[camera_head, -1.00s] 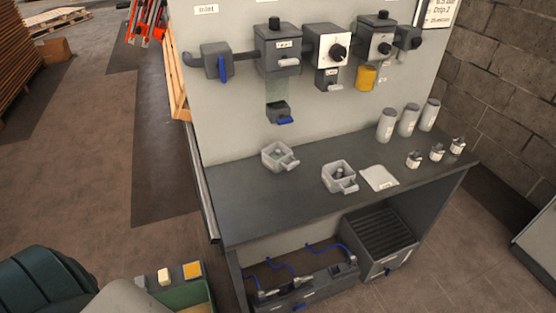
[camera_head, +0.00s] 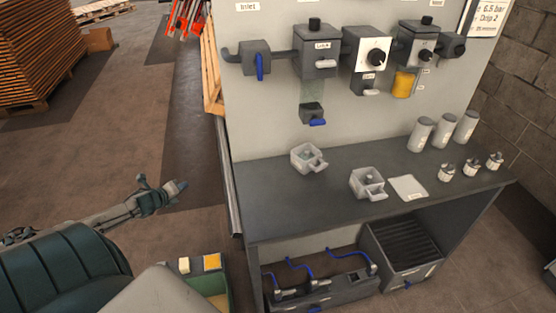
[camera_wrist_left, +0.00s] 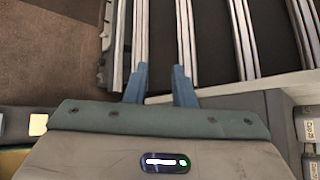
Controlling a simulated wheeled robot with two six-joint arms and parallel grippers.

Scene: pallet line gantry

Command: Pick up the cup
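Two light grey square cups with side handles stand on the dark workbench (camera_head: 270,205). One cup (camera_head: 306,158) is near the back left of the top, the other cup (camera_head: 366,184) is further right and nearer the front. Which one the task means I cannot tell. My left gripper (camera_head: 180,187) is left of the bench, apart from both cups. In the left wrist view its two blue fingers (camera_wrist_left: 160,85) are apart with nothing between them. No cup shows in that view. My right gripper is out of sight.
A panel with valves (camera_head: 316,55) rises behind. Pale rails (camera_wrist_left: 187,35) fill the wrist view. The bench front is clear.

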